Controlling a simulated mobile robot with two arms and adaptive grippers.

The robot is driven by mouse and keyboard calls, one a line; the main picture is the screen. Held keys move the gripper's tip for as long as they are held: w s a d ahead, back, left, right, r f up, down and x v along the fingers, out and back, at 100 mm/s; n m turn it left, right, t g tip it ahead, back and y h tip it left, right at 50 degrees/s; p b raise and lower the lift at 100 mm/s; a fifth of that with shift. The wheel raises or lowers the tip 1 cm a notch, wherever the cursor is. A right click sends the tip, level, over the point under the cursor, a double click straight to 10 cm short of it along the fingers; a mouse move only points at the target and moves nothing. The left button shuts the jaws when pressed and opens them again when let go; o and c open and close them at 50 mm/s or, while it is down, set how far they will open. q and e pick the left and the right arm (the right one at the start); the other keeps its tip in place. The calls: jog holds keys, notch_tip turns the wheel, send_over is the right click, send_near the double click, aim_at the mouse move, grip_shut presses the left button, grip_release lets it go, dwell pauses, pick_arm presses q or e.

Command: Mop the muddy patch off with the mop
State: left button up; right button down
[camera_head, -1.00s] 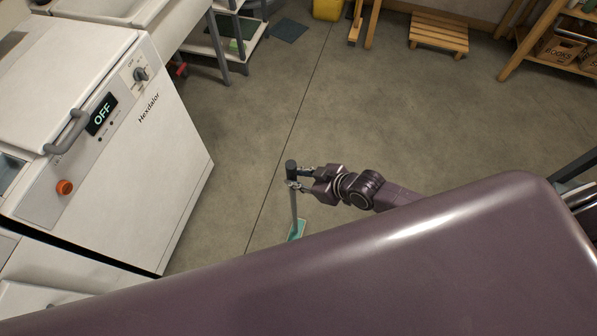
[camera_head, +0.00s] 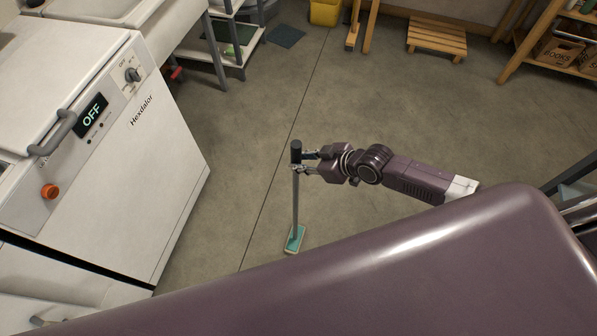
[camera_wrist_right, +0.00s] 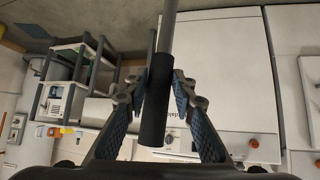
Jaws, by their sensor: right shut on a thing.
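The mop has a dark grip (camera_head: 296,150), a thin grey pole (camera_head: 295,205) and a flat teal head (camera_head: 294,239) with a pale rim. It stands nearly upright, its head low at the floor; whether it presses on the floor I cannot tell. My right gripper (camera_head: 304,162) is shut on the mop near the top. In the right wrist view the black grip (camera_wrist_right: 155,105) lies between the two fingers. My left gripper is not in view. I see no clear muddy patch on the visible floor; my own body hides the near floor.
A white Hexdalor machine (camera_head: 150,160) reading OFF stands at the left. A grey-white shelf (camera_head: 238,48), a dark mat (camera_head: 286,36) and a yellow bucket (camera_head: 325,11) are at the back. A wooden pallet stool (camera_head: 437,38) and wooden shelf (camera_head: 540,55) are back right. The middle floor (camera_head: 400,110) is clear.

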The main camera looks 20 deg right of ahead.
jog(key=w+d+b, duration=0.2)
jog(key=shift+w+d+f, duration=0.1)
jog(key=shift+w+d, duration=0.15)
jog(key=shift+w, duration=0.15)
notch_tip(320, 180, up, 6)
jog(key=p, duration=0.5)
jog(key=shift+a+r, duration=0.2)
jog(key=shift+w+a, duration=0.1)
dwell(0.3)
